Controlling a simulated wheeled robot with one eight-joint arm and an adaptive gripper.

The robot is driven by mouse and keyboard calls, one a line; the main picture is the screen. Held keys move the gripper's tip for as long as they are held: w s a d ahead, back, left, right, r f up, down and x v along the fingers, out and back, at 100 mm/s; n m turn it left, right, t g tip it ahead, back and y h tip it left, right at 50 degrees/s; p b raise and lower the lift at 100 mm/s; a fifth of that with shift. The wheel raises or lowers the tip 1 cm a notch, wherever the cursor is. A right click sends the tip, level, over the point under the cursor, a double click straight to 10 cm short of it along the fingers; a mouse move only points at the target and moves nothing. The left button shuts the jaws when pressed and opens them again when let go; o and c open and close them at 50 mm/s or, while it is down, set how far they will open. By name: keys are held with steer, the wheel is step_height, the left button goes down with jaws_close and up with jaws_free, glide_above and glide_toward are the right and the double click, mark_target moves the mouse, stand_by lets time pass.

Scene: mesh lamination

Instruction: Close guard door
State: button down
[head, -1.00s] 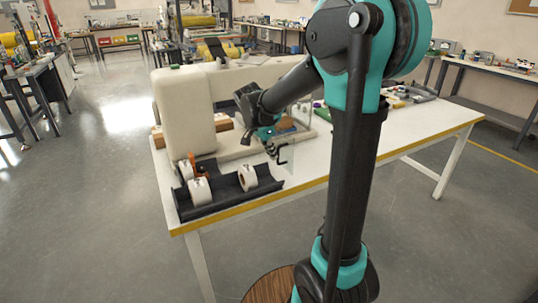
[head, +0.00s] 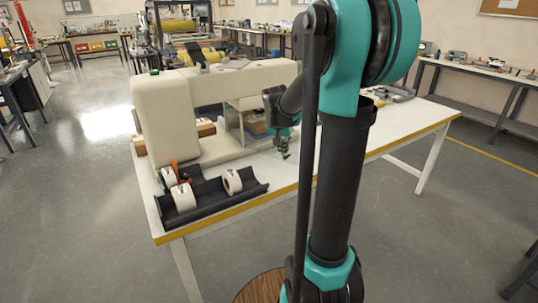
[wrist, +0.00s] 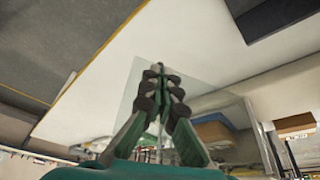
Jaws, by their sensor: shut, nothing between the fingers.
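The guard door is a clear pane (wrist: 210,97) in the wrist view, spreading behind and to the right of my fingers. In the head view I cannot make out its outline clearly. The cream machine (head: 165,115) it belongs with stands on the white table. My gripper (wrist: 158,70) is shut and empty, its dark fingertips together in front of the pane. In the head view my gripper (head: 285,153) hangs over the table at the machine's front right. I cannot tell whether the fingers touch the pane.
A black tray (head: 240,196) with white rolls (head: 183,197) sits at the table's front left edge. A wooden block inside the machine (wrist: 215,135) shows beyond the pane. The white table (head: 410,128) has bare room to the right of my arm.

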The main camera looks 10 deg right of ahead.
steer(key=w+d+n+y, duration=0.2)
steer(key=w+d+n, duration=0.5)
steer(key=w+d, duration=0.35)
steer(key=w+d+n+y, duration=0.2)
steer(key=w+n, duration=0.4)
steer(key=w, duration=0.8)
steer(key=shift+d+y, duration=0.3)
steer(key=shift+d, duration=0.35)
steer(key=shift+w, duration=0.1)
